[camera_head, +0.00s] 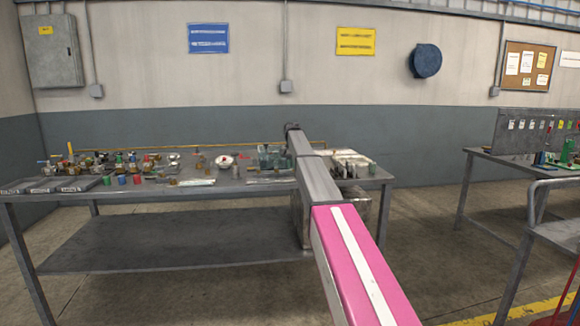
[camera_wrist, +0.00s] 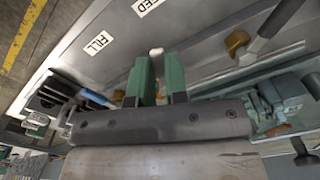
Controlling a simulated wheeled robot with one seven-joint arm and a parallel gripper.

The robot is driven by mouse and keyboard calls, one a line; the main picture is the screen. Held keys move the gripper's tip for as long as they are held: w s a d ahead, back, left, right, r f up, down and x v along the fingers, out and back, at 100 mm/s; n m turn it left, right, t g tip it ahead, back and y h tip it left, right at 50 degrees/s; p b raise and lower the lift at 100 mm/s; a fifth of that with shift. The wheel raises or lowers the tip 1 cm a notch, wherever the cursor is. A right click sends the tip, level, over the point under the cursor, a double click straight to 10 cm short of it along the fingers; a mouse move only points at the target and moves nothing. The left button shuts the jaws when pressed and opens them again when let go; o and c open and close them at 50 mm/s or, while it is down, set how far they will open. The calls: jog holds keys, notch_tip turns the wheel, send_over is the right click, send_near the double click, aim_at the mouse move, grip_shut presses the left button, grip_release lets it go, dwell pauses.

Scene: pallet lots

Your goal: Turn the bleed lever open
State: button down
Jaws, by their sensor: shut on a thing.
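In the wrist view, my gripper (camera_wrist: 157,62) has two green fingers, shut on a thin piece with a pale rounded tip (camera_wrist: 156,51). It looks like the bleed lever, mostly hidden between the fingers. Beside it on the grey panel (camera_wrist: 205,47) is a white label (camera_wrist: 147,7) ending in "ED", with a "FILL" label (camera_wrist: 99,43) to the left. The lever's angle cannot be told. In the head view, my arm reaches over the right part of the workbench (camera_head: 150,259) and hides the gripper and lever.
In the wrist view, a brass-coloured fitting (camera_wrist: 237,41) with a grey bar lies to the right. A blue-handled item (camera_wrist: 94,95) is to the left, and a teal device (camera_wrist: 284,94) is close at right. Many small parts crowd the bench's left half.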

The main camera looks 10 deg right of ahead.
jog(key=n, duration=0.1)
jog(key=d+n, duration=0.1)
jog(key=n, duration=0.2)
jog(key=shift+s+d+n, duration=0.15)
jog(key=shift+d+n, duration=0.15)
dwell(0.4)
jog(key=c, duration=1.1)
grip_release()
notch_tip(320, 180, up, 11)
jog(key=shift+f, duration=0.1)
